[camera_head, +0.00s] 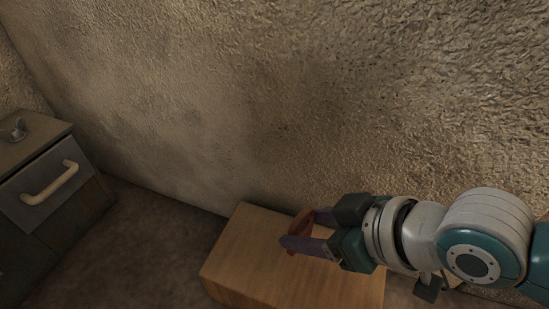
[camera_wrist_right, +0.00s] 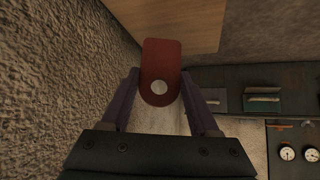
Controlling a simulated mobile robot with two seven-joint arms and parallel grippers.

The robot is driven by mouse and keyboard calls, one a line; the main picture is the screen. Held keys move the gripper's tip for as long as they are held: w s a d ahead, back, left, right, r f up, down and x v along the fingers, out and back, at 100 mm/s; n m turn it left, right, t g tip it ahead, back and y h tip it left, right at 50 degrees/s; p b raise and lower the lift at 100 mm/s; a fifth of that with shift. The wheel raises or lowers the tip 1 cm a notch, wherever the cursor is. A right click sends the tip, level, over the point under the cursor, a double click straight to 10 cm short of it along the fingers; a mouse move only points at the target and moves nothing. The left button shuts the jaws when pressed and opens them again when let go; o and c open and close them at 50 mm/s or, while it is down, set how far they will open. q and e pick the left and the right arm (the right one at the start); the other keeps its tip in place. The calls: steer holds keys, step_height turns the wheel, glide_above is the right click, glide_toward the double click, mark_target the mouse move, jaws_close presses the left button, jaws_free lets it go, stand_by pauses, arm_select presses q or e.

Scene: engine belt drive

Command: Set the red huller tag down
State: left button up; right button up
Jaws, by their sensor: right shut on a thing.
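The red huller tag (camera_wrist_right: 161,62) is a flat red piece with rounded corners and a pale round spot or hole near its lower end. My right gripper (camera_wrist_right: 160,88) is shut on it, with a purple finger on each side. In the head view the tag (camera_head: 300,231) shows as a small reddish piece between the fingers of my right gripper (camera_head: 303,230), over the wooden block (camera_head: 250,250). I cannot tell whether the tag touches the wood. My left gripper is not in view.
A rough wall (camera_head: 250,110) stands close behind the wooden block. A dark cabinet (camera_head: 45,180) with a pale handle and a small metal part on top is at the left. Gauges (camera_wrist_right: 288,153) show at the right wrist view's lower right. The block's left top is clear.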

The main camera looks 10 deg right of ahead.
steer(key=shift+f+b, duration=1.85)
steer(key=shift+f, duration=0.6)
steer(key=shift+f, duration=0.2)
steer(key=o, duration=1.3)
steer(key=shift+r, duration=0.1)
